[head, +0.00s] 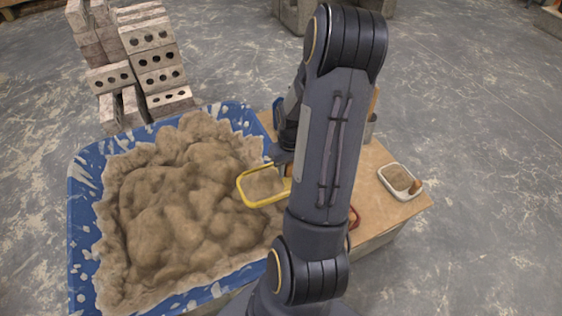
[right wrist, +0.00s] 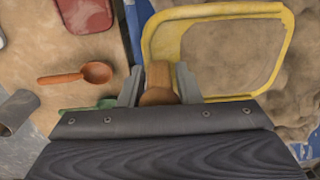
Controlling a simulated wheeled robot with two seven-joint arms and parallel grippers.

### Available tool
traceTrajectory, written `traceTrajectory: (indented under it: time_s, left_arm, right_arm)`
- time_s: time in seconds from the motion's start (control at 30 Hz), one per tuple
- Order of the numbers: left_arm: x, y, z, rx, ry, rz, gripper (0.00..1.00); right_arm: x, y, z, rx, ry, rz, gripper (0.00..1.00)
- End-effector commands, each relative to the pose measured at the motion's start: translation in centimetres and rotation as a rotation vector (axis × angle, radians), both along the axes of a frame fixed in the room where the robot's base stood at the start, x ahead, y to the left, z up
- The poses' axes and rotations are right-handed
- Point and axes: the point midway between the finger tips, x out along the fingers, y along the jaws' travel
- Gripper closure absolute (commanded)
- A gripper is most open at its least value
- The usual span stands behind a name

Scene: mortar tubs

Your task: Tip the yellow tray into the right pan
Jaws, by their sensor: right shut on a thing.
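The yellow tray (head: 241,187) is over the right part of the blue tub, with tan mortar-like material inside its rim. It also shows in the right wrist view (right wrist: 283,60). My right gripper (right wrist: 158,88) is shut on a tan handle-like piece at the tray's near edge. In the head view the gripper (head: 284,165) is partly hidden by my arm. The white-rimmed pan (head: 400,181), the rightmost one, stands on the board and holds some tan material and a brown piece. A red pan (head: 354,218) is mostly behind my arm. My left gripper is not in view.
The blue tub (head: 84,190) is heaped with mortar. The wooden board (head: 385,212) carries the pans, a grey cylinder (head: 370,128) and an orange spoon (right wrist: 75,76). Perforated blocks (head: 150,60) are stacked behind the tub.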

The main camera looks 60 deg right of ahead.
Motion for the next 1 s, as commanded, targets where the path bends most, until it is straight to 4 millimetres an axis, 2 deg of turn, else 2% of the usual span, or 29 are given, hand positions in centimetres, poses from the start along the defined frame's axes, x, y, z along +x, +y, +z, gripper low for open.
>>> traceTrajectory:
  time_s: [0.2,0.47,0.73,1.0]
  left_arm:
    - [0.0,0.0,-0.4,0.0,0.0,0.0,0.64]
    - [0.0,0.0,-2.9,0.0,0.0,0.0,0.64]
    - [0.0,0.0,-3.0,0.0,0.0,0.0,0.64]
    - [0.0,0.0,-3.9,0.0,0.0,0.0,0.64]
  right_arm:
    - [0.9,1.1,1.0,-0.094,0.04,0.013,1.0]
    - [2.0,3.1,2.4,-0.28,0.144,0.018,1.0]
    - [3.2,5.2,5.0,-0.504,0.268,0.015,1.0]
    - [4.7,8.0,6.0,-0.701,0.378,0.013,1.0]
